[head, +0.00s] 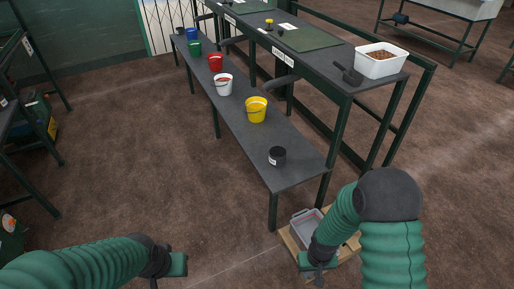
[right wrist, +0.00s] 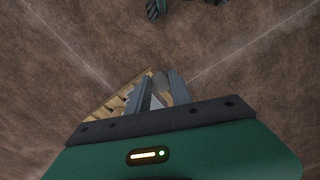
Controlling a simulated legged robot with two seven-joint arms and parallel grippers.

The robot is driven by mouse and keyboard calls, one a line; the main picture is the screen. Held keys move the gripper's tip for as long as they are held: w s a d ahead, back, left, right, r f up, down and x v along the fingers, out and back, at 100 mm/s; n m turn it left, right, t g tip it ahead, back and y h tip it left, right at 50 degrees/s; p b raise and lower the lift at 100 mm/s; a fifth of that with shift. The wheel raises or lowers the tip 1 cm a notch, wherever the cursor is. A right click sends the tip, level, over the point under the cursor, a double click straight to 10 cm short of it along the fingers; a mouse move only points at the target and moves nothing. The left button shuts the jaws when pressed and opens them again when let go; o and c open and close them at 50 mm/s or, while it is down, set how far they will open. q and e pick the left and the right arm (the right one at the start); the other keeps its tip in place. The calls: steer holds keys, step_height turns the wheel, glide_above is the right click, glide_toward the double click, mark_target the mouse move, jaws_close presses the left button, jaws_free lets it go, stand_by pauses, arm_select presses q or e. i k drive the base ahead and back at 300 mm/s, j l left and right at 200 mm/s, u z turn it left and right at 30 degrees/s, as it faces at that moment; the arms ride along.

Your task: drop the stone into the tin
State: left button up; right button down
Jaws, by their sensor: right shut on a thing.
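My right gripper (head: 318,277) is low at the bottom of the head view, beside a grey crate and well below and in front of the tin. In the right wrist view its fingers (right wrist: 160,92) are shut on a small brownish-grey stone (right wrist: 161,82), partly hidden between them. My left gripper (head: 170,268) is at the lower left, away from the bench; its finger opening cannot be made out.
A grey crate (head: 303,222) sits on a wooden pallet (head: 292,249) under the bench's front end. A yellow bucket (head: 256,110), white bucket (head: 223,84) and red bucket (head: 215,62) line the low bench (head: 245,137). A white tray (head: 380,66) and black scoop (head: 349,75) are on the higher table.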

mark_target(278, 165)
steer(key=i+j, duration=0.2)
steer(key=i, duration=0.35)
steer(key=i+j, duration=0.2)
steer(key=i, duration=0.4)
steer(key=i+j, duration=0.2)
steer(key=i, duration=0.35)
steer(key=i+j+u, duration=0.1)
steer(key=i, duration=0.45)
steer(key=i+j+z, duration=0.15)
steer(key=i+z, duration=0.15)
steer(key=i+j+z, duration=0.3)
